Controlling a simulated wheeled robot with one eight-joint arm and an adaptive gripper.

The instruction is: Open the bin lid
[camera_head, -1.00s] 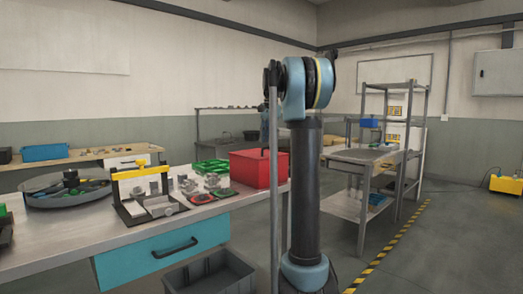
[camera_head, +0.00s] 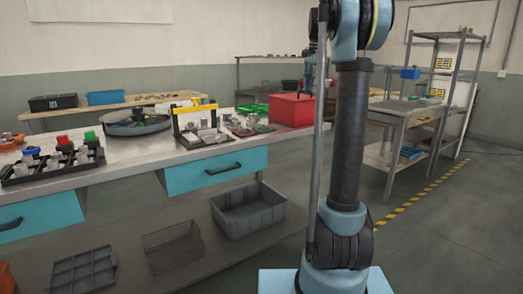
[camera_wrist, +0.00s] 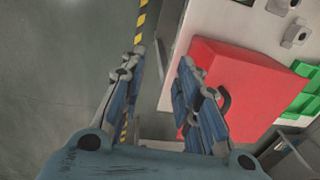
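The red bin (camera_head: 291,110) stands at the right end of the workbench in the head view, its right side partly behind my arm. In the wrist view the red bin (camera_wrist: 238,72) fills the right of centre, and a dark curved handle (camera_wrist: 226,98) shows on it, partly behind my right finger. I see no open gap at its top. My gripper (camera_wrist: 162,57) is open and empty, with its blue fingers spread. The right finger overlaps the bin in the picture, and the left one is over the floor side. I cannot tell whether it touches the bin.
The workbench (camera_head: 130,152) carries a yellow-topped fixture (camera_head: 199,122), a round grey tray (camera_head: 137,123) and green trays (camera_head: 252,110). A grey crate (camera_head: 248,210) sits on the lower shelf. A metal rack (camera_head: 440,75) stands at the right. The floor aisle beside the yellow-black strip is clear.

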